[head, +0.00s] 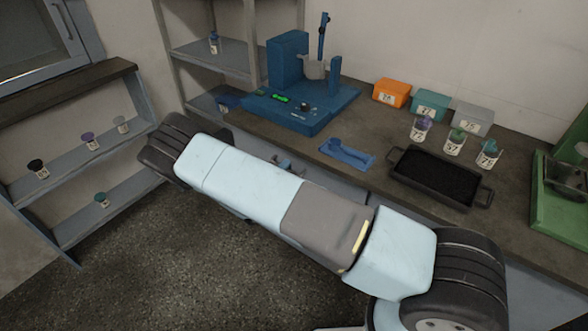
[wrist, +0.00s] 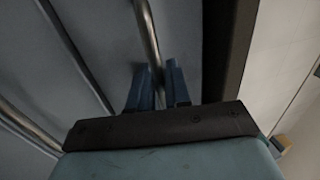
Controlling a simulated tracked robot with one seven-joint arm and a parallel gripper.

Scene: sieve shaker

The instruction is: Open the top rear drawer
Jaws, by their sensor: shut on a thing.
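The top drawer's handle is a metal bar (wrist: 147,28), the one closest to the dark worktop edge in the wrist view. It runs between the two blue fingers of my gripper (wrist: 158,78), which are shut on it. The grey drawer front (wrist: 188,30) lies behind the bar. I cannot tell whether the drawer stands out from the bench. In the head view my gripper (head: 289,164) shows only partly, at the bench's front edge beyond my forearm. The forearm hides the handle and most of the drawer fronts there.
On the bench (head: 335,130) stand a blue shaker (head: 300,105), a blue tray (head: 346,153), a black pan (head: 436,178), small boxes and jars. Shelves (head: 85,165) stand at left; the floor (head: 190,260) is clear.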

